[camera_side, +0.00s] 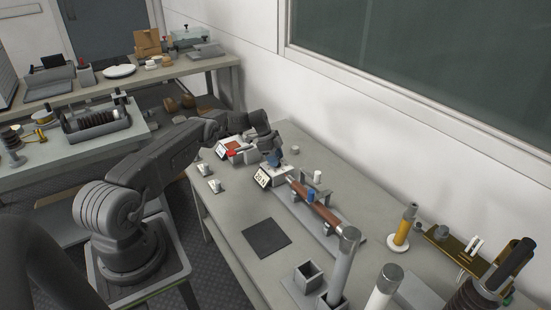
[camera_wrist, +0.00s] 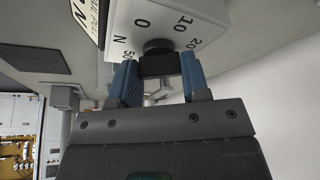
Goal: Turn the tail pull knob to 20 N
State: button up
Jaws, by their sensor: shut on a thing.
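The dark tail pull knob (camera_wrist: 158,47) sits on the face of a pale grey box (camera_wrist: 125,40). In the wrist view the numbers 0, 10, 20 and 50 and the letter N are printed around it. My gripper (camera_wrist: 160,70) has its two blue fingers shut on the knob, one on each side. I cannot make out a pointer mark, so the knob's setting is unclear. In the side view my gripper (camera_side: 272,158) is at the box (camera_side: 268,177), which has a white display panel in front. The knob itself is hidden there.
A second box (camera_side: 239,146) with a red part stands to the left. A brown tube (camera_side: 316,205) lies in a grey fixture to the right. A dark square mat (camera_side: 266,238) lies in front, with bare tabletop around it. Grey holders and posts (camera_side: 341,268) stand nearer.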

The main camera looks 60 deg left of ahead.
jog(key=o, duration=0.9)
jog(key=v, duration=1.3)
jog(key=shift+r, duration=0.4)
jog(key=shift+c, duration=0.4)
